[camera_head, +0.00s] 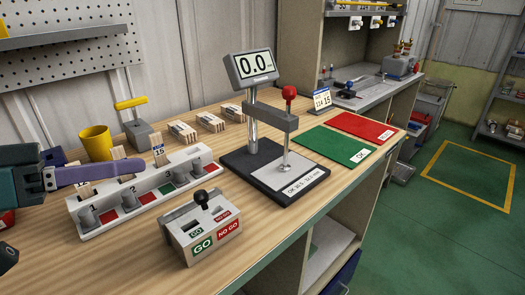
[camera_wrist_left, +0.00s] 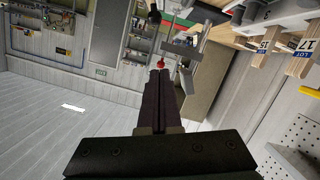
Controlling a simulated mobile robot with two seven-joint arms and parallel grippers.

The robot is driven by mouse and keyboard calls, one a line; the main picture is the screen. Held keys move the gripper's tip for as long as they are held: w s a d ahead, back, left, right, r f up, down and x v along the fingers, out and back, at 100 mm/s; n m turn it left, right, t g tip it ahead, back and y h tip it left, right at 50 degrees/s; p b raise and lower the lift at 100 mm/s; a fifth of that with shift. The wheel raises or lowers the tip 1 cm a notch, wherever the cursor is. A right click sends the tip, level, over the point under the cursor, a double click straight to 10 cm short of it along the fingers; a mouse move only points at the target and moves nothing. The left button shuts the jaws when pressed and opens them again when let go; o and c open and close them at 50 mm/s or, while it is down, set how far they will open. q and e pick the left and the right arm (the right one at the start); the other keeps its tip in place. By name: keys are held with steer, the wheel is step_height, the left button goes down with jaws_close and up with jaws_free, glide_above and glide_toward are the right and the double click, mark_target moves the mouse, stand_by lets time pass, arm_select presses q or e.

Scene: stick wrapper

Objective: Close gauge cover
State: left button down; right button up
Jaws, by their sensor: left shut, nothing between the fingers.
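The white gauge box (camera_head: 207,238) with GO and NO GO labels stands at the front of the wooden bench. Its grey cover (camera_head: 178,216) appears raised along the back edge, leaving the labelled top showing; its exact angle is hard to tell. A black knob (camera_head: 201,198) shows at the cover. My left gripper (camera_head: 140,164) reaches in from the left, above the white fixture rail and apart from the box, to its upper left. Its purple fingers are shut and empty; they also show in the left wrist view (camera_wrist_left: 161,76).
A gauge stand (camera_head: 280,180) with a red knob (camera_head: 289,92) stands to the right. A yellow cup (camera_head: 96,143) and several wooden blocks sit farther back. Green (camera_head: 333,145) and red mats lie at right.

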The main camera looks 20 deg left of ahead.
arm_select(q)
steer(key=b, duration=0.2)
glide_above(185, 214)
steer(key=a, duration=0.2)
steer(key=shift+w+d+f, duration=0.2)
steer(key=shift+w+f, duration=0.15)
steer(key=shift+f, duration=0.4)
steer(key=f, duration=0.1)
steer(key=d+f, duration=0.1)
steer(key=f, duration=0.1)
steer(key=shift+s+d+b, duration=0.15)
steer(key=shift+s+b, duration=0.05)
steer(key=shift+b, duration=0.15)
steer(key=shift+s+d+f, duration=0.1)
steer(key=shift+d+f, duration=0.05)
steer(key=shift+f, duration=0.2)
arm_select(e)
step_height(185, 214, down, 3)
steer(key=shift+f, duration=0.2)
